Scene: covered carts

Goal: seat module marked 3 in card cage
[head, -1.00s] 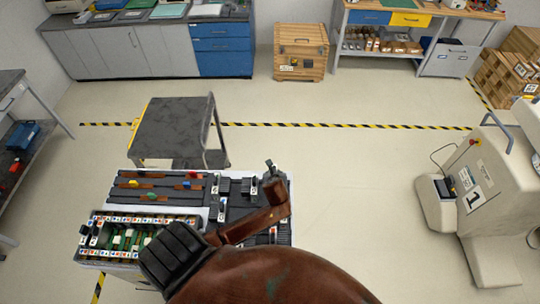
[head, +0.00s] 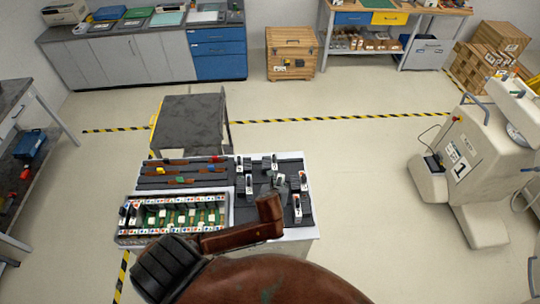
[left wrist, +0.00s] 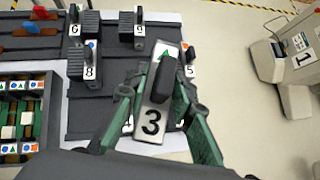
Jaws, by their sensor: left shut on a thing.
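Module 3 (left wrist: 152,120) has a black body and a pale label strip with a coloured mark at the top and a 3 at the bottom. My left gripper (left wrist: 158,95) is shut on it, its green fingers on either side, above the dark module tray (left wrist: 105,118). In the head view my left gripper (head: 276,190) is over the same tray, largely hidden by my brown arm. The card cage (head: 228,212) is left of it, with green boards inside and rows of coloured symbols. Two dark modules (head: 127,213) stand at its left end. My right gripper is not in view.
Other numbered modules stand on the tray, among them module 8 (left wrist: 89,68) and module 5 (left wrist: 190,70). A rack with coloured handles (head: 180,172) lies behind the cage. A grey cart (head: 190,120) stands beyond. A pale machine marked 1 (head: 465,165) is at right.

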